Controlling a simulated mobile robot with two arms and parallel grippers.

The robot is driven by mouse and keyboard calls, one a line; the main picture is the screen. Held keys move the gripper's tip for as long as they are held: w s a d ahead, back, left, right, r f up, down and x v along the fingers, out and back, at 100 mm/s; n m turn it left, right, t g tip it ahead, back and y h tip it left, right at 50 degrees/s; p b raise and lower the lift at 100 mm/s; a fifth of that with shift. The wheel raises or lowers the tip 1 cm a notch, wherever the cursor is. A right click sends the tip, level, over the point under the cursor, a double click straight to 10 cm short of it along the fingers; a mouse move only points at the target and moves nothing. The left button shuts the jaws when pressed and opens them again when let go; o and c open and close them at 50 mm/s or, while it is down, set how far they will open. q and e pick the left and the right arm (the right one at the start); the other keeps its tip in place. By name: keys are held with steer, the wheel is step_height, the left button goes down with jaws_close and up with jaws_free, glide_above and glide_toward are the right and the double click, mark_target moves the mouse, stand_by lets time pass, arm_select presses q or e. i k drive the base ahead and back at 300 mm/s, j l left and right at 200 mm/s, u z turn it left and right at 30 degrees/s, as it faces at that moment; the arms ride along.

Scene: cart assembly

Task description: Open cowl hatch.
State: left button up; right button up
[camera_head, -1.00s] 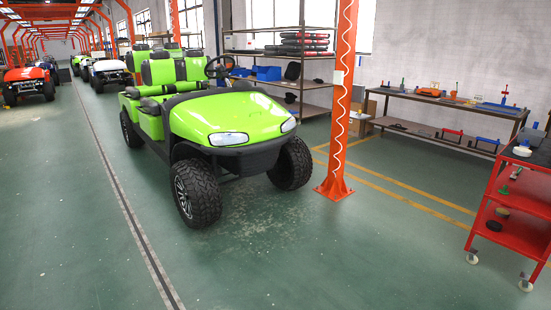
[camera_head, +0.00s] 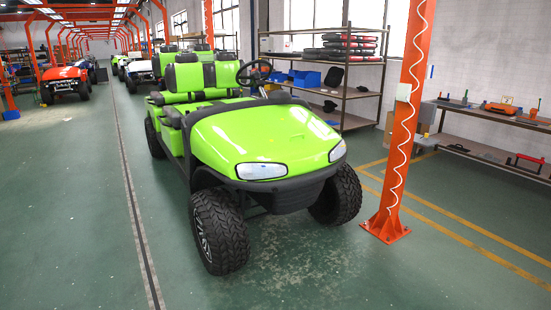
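A green cart (camera_head: 262,145) stands ahead of me, its front turned toward me and slightly right. Its green front cowl (camera_head: 275,138) lies flat in place, with no raised hatch visible. Two headlights sit in the cowl's front, one at the left (camera_head: 261,171) and one at the right (camera_head: 337,151). A black bumper runs below them. The steering wheel (camera_head: 254,72) and green seats are behind the cowl. Neither of my grippers is in view.
An orange post (camera_head: 402,130) with a white coiled hose stands on the floor right of the cart. A metal shelf (camera_head: 335,75) is behind it, and a workbench (camera_head: 495,125) is at the right. Green floor is clear in front of and left of the cart.

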mark_target(264, 133)
steer(key=i+z, duration=0.1)
steer(key=i, duration=0.55)
steer(key=i+j, duration=0.15)
steer(key=i, duration=0.5)
steer(key=i+z, duration=0.15)
steer(key=i, duration=0.45)
